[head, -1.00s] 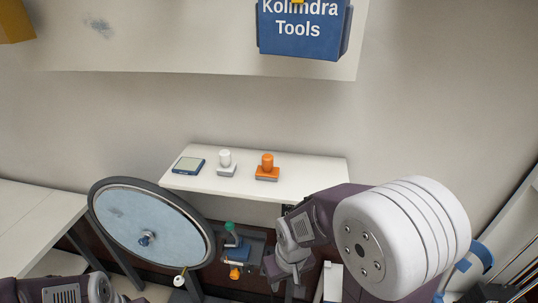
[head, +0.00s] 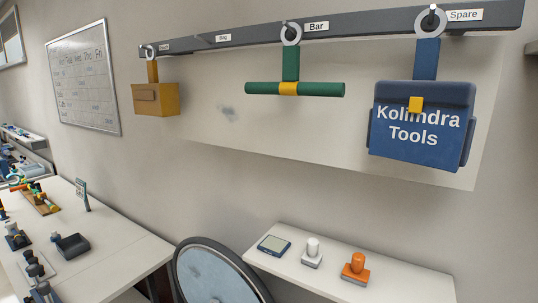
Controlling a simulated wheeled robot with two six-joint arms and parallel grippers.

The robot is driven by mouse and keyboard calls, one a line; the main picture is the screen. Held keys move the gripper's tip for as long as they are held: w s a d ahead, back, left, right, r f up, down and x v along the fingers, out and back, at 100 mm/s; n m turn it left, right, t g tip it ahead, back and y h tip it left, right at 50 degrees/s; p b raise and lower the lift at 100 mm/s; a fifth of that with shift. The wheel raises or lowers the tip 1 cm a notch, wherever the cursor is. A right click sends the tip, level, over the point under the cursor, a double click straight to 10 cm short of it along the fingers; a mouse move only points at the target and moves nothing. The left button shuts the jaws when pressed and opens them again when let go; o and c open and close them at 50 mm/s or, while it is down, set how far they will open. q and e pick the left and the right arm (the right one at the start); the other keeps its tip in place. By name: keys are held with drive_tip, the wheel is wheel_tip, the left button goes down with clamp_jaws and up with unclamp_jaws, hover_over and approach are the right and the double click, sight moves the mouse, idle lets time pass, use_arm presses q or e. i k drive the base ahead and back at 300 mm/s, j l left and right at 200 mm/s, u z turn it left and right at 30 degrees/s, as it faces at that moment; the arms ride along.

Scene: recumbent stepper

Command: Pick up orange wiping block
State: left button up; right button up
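The orange wiping block (head: 355,268) stands upright on a small white wall shelf (head: 408,284) in the lower right of the head view. It has a rounded orange knob on a flat base. A similar white block (head: 312,252) stands just to its left. Neither of my grippers shows in the head view now, so I cannot see whether they are open or shut.
A flat device (head: 274,245) lies on the shelf's left end. A round wheel-like disc (head: 212,274) stands left of the shelf. A table (head: 105,243) with several tools is at left. A blue bag (head: 420,125), green bar (head: 318,90) and yellow box (head: 155,98) hang above.

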sight(355, 272)
drive_tip(key=i+j+z, duration=0.3)
drive_tip(key=j+z, duration=0.35)
drive_tip(key=j, duration=0.15)
drive_tip(key=i+j+z, duration=0.1)
drive_tip(key=j+z, duration=0.2)
drive_tip(key=j, duration=0.2)
drive_tip(key=j+z, duration=0.35)
drive_tip(key=j, duration=0.15)
